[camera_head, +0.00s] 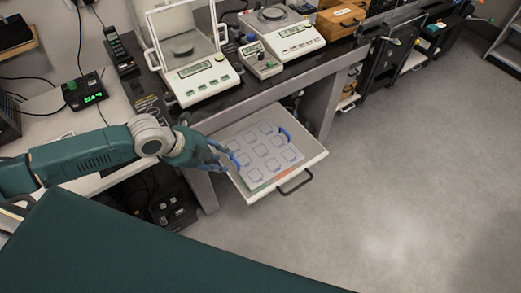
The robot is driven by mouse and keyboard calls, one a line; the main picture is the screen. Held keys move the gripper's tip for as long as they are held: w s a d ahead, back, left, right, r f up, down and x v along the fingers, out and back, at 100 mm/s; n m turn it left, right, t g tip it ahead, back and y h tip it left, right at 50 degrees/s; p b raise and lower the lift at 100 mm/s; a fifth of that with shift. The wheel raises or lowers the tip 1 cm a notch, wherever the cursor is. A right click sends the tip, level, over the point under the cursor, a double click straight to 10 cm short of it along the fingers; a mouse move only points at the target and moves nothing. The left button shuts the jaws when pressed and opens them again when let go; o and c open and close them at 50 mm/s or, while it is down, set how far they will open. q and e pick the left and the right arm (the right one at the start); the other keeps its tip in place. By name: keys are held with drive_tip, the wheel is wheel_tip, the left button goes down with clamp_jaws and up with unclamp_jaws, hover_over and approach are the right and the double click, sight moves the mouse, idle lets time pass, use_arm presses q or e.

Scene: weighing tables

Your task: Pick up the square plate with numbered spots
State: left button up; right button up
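The square plate (266,153) is pale, with rows of outlined square spots, a reddish strip along its front edge and blue handles at its left and right sides. It lies flat in a pulled-out white drawer (311,154). Any numbers on the spots are too small to read. My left gripper (227,156) is at the drawer's left side, next to the plate's left blue handle (235,160). Its fingers look spread apart, and I cannot tell whether they touch the handle. The right blue handle (285,134) is free. My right gripper is not in view.
The drawer's dark pull (295,184) sticks out at the front. Above the drawer, a dark-topped table holds a glass-walled balance (195,75), a second balance (290,38) and a small device (260,62). The grey floor (400,190) to the right is clear.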

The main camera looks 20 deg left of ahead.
use_arm(q)
drive_tip(key=p+x, duration=0.1)
drive_tip(key=x, duration=0.6)
drive_tip(key=shift+d+r, duration=0.1)
drive_tip(key=c, duration=0.9)
drive_tip(key=shift+r, duration=0.15)
